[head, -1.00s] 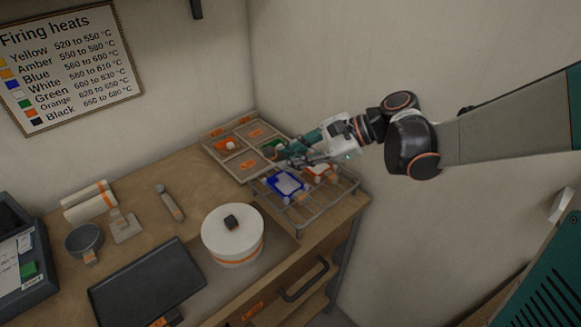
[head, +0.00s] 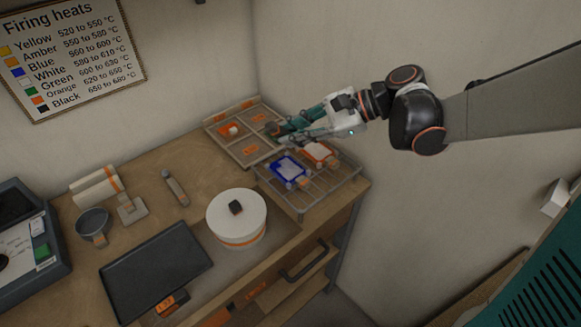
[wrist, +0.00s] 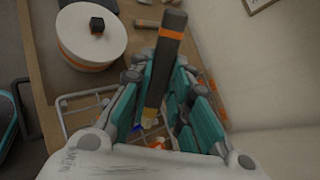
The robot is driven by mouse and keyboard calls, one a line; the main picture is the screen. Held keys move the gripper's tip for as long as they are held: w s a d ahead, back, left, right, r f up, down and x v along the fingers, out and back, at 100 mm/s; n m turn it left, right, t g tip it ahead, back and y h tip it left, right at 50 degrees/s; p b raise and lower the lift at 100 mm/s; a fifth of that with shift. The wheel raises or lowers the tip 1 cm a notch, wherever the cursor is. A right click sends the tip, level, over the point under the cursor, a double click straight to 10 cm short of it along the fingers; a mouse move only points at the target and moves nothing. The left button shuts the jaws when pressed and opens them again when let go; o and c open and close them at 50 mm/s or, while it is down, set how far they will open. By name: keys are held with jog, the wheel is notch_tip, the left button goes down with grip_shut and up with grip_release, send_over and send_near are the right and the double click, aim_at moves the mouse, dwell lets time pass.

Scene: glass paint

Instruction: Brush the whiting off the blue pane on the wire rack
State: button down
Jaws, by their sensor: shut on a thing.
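The blue pane (head: 288,169) lies on the wire rack (head: 302,211), with a blue rim showing around a white, powdery-looking middle. My gripper (head: 285,131) is above the back of the rack, near the compartment tray, apart from the blue pane as far as the head view shows. In the wrist view my gripper (wrist: 160,105) is shut on a brush (wrist: 168,50) with a dark handle, orange band and tan lower part. Its lower end is largely hidden between the fingers. Only a small blue patch of the pane (wrist: 137,129) shows there.
An orange pane (head: 318,152) with a white top lies beside the blue one on the rack. A compartment tray (head: 219,139) stands behind the rack. A white lidded pot (head: 236,218) stands to the left, and a wall rises close on the right.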

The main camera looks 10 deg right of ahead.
notch_tip(320, 180, up, 8)
jog(key=p, duration=0.5)
jog(key=shift+f, duration=0.15)
